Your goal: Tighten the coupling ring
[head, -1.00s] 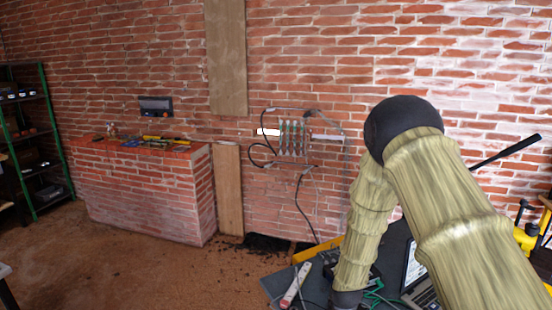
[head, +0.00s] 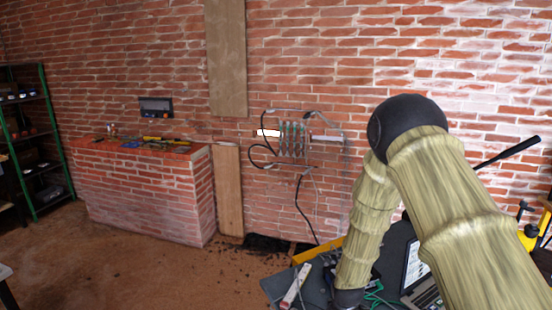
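I cannot make out the coupling ring in the head view. My arm comes in from the lower right, bends at a dark elbow and runs down to a dark joint at the bottom edge, over the grey work table (head: 276,288). My gripper is not visible; it lies beyond the bottom edge or behind the arm. Cables and dark equipment (head: 329,262) on the table are partly covered by my forearm.
An open laptop (head: 416,268) and a white-and-red tool (head: 295,287) are on the table. Yellow equipment (head: 529,237) stands at right, near a black lever (head: 507,152).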

